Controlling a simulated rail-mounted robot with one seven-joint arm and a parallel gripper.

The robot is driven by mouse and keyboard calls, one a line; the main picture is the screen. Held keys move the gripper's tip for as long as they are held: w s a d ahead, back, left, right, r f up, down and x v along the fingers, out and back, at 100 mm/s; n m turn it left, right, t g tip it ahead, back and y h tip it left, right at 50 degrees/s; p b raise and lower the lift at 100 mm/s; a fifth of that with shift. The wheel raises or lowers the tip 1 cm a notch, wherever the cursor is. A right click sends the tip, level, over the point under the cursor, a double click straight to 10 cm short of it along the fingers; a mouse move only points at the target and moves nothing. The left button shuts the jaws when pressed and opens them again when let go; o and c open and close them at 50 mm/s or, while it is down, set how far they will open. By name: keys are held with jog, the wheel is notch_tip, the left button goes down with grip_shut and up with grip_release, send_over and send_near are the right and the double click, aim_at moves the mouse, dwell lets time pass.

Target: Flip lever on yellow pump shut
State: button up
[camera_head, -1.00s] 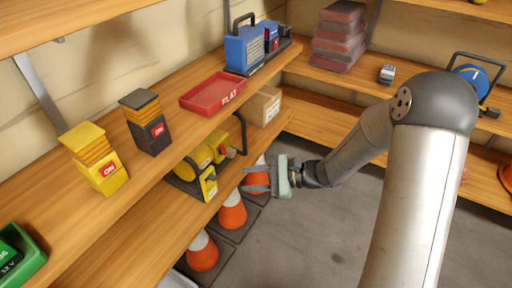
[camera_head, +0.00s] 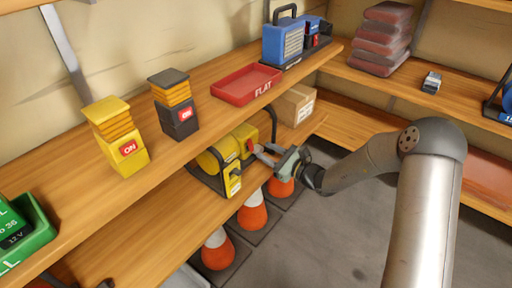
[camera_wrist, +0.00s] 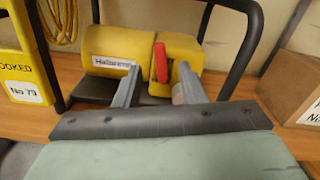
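The yellow pump (camera_head: 215,160) sits in a black tube frame on the lower shelf; it also shows in the wrist view (camera_wrist: 110,50). A red lever (camera_wrist: 161,62) stands nearly upright on its yellow block in the wrist view; it looks small in the head view (camera_head: 250,146). My gripper (camera_head: 262,154) is at the pump's right end. Its two fingers (camera_wrist: 158,74) are apart and empty, and the lever appears between the fingertips in the wrist view. I cannot tell whether a finger touches it.
A black frame bar (camera_wrist: 235,10) arches over the pump. A cardboard box (camera_head: 295,104) stands to its right. Orange cones (camera_head: 252,214) stand on the floor below. Yellow (camera_head: 118,138) and black (camera_head: 176,108) units and a red tray (camera_head: 245,86) sit on the shelf above.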

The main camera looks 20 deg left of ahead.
aim_at(252, 143)
jog(key=x, duration=0.5)
jog(key=shift+w+a, duration=0.1)
jog(key=shift+a, duration=0.05)
grip_shut()
